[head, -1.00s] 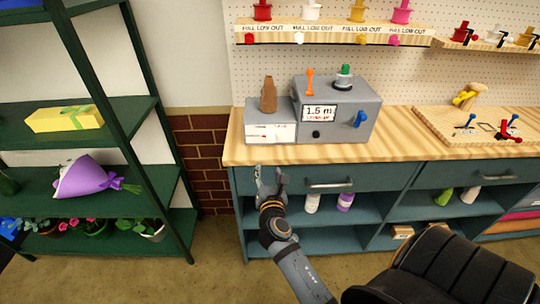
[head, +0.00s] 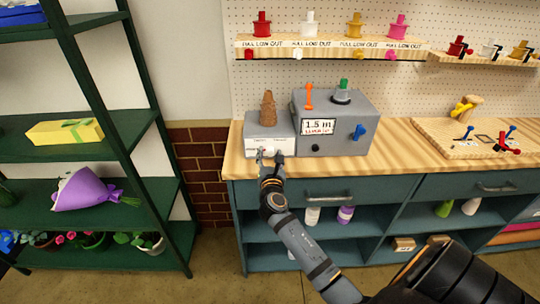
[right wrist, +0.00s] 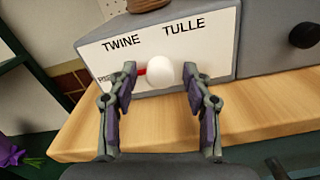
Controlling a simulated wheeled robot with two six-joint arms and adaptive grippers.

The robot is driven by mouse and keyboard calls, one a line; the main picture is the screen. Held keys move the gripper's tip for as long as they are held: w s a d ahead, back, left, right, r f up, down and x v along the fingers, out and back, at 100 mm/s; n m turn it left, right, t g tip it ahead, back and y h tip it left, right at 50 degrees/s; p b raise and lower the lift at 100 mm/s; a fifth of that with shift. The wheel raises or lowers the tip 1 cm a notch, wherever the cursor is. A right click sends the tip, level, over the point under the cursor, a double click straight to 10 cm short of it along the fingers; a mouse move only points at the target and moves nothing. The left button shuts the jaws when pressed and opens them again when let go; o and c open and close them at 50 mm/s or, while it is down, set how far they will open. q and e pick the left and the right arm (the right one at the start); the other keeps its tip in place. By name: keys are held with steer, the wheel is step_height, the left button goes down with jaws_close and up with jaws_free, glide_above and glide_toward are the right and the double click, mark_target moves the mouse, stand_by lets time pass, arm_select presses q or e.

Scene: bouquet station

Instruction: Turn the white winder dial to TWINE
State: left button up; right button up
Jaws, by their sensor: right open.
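The white winder dial (right wrist: 160,71) is a round knob on the white front panel (right wrist: 205,50) of a small grey box. TWINE is printed to its upper left and TULLE to its upper right. Its red pointer (right wrist: 141,72) points left, towards a third label mostly hidden behind a finger. My right gripper (head: 270,156) is open in front of the panel; in the right wrist view its fingers stand on either side of the dial, with no clear contact seen. The dial is hard to make out in the head view. My left gripper is not in view.
A brown cone (head: 268,107) stands on the winder box. A larger grey machine (head: 352,138) with a 1.5 m display, a blue lever (head: 359,131) and a black knob (head: 315,148) adjoins it on the right.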

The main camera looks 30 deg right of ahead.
jaws_close()
stand_by(0.3)
steer(key=m+b, duration=0.2)
steer(key=m, duration=0.4)
steer(key=shift+f, duration=0.1)
steer(key=m+b, duration=0.2)
steer(key=m, duration=0.3)
steer(key=shift+m, duration=0.3)
stand_by(0.4)
jaws_free()
